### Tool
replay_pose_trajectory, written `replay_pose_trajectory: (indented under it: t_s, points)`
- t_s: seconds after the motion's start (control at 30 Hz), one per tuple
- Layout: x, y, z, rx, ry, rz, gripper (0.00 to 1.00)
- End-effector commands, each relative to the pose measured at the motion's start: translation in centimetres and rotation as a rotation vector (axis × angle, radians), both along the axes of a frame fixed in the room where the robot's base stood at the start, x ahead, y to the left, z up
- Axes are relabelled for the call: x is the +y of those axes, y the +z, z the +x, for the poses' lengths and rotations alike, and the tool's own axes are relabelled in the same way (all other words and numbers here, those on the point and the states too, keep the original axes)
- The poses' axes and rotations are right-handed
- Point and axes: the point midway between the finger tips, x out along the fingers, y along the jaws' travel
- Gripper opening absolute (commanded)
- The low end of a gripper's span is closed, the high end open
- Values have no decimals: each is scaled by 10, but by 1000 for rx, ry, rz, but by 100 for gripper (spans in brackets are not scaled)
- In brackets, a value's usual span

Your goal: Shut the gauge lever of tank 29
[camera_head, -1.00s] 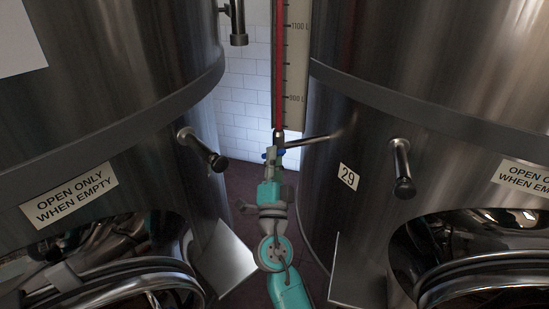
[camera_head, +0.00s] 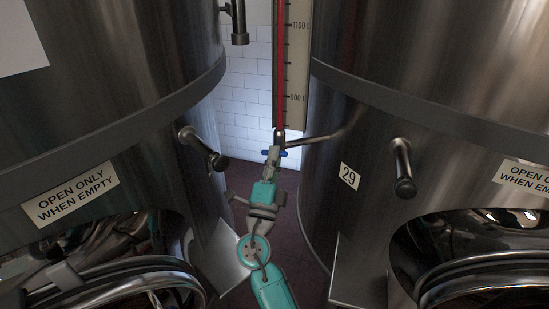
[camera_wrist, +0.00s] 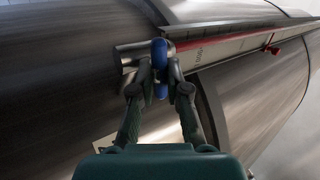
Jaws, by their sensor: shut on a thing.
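The gauge lever of tank 29 is blue and sits at the foot of the red gauge tube (camera_head: 280,75), by the pipe from tank 29 (camera_head: 430,150). In the head view, blue ends of the lever (camera_head: 284,153) show on both sides of my gripper (camera_head: 273,153). In the wrist view, the blue lever (camera_wrist: 160,58) stands between the fingertips of my gripper (camera_wrist: 160,80), which is shut on it. The lever lies about crosswise to the tube. Its middle is partly hidden by the fingers.
Another steel tank (camera_head: 110,90) stands close on the left, with a black-tipped pipe stub (camera_head: 216,160). A similar stub (camera_head: 404,182) juts from tank 29, beside its number label (camera_head: 348,176). My arm is in the narrow gap between the tanks.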

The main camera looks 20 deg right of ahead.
Motion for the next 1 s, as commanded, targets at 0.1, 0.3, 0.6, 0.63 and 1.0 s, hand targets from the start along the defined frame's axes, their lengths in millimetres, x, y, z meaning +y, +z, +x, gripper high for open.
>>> replay_pose_trajectory:
  t_s: [0.1, 0.3, 0.6, 0.63, 1.0]
  points:
    - [-1, -1, 0, 1, -1, 2, 0]
    - [-1, -1, 0, 2, -2, 1, 17]
    - [0, -1, 0, 1, -1, 0, 40]
    - [0, -1, 0, 1, -1, 0, 40]
    - [-1, 0, 0, 19, 0, -25, 40]
